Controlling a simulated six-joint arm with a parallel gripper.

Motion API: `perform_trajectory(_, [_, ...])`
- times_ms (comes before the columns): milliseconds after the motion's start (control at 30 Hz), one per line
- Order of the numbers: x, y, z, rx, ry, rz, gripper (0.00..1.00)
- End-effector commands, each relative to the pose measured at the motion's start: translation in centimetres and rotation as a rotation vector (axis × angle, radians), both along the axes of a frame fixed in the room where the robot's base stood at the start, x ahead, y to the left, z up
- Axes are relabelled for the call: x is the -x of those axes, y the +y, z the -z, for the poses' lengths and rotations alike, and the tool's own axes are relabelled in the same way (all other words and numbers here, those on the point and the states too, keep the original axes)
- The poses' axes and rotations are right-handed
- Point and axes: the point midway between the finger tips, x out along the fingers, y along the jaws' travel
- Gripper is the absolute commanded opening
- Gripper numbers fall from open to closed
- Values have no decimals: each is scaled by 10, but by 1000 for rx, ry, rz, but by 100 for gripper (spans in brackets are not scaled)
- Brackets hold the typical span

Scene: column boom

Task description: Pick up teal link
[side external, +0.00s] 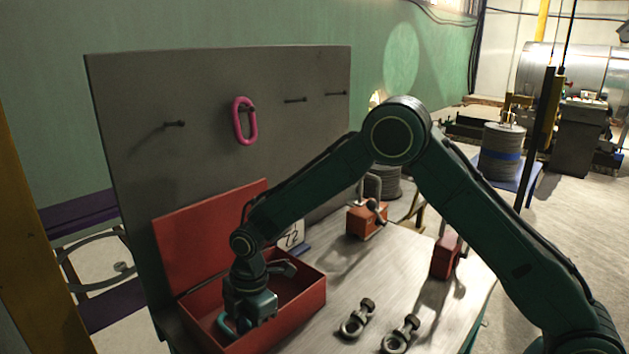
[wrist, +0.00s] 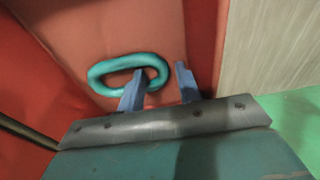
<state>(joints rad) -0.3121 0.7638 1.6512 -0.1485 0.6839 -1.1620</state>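The teal link (wrist: 101,71) is an oval ring inside the red box (side external: 305,303), seen against the box's red inside. In the side view a bit of the link (side external: 227,327) shows below my gripper (side external: 240,324). In the wrist view my gripper (wrist: 161,70) is open. One finger overlaps the link's opening and the other is to the right of its right end, so that end lies between the fingers. I cannot tell whether either finger touches the link. In the side view my gripper hides most of the link.
The box's lid (side external: 210,235) stands open behind. A grey board (side external: 210,85) with pegs holds a pink link (side external: 245,121). Two shackles (side external: 357,318) (side external: 400,335) lie right of the box on the table (side external: 385,272). A red-orange block with a shackle (side external: 366,219) stands farther back.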

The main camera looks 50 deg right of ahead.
Motion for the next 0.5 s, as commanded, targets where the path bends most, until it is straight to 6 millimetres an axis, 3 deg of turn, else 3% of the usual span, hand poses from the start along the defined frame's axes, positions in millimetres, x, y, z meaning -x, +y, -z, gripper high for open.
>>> perform_trajectory(500, [0, 0, 1, 0, 0, 0, 33])
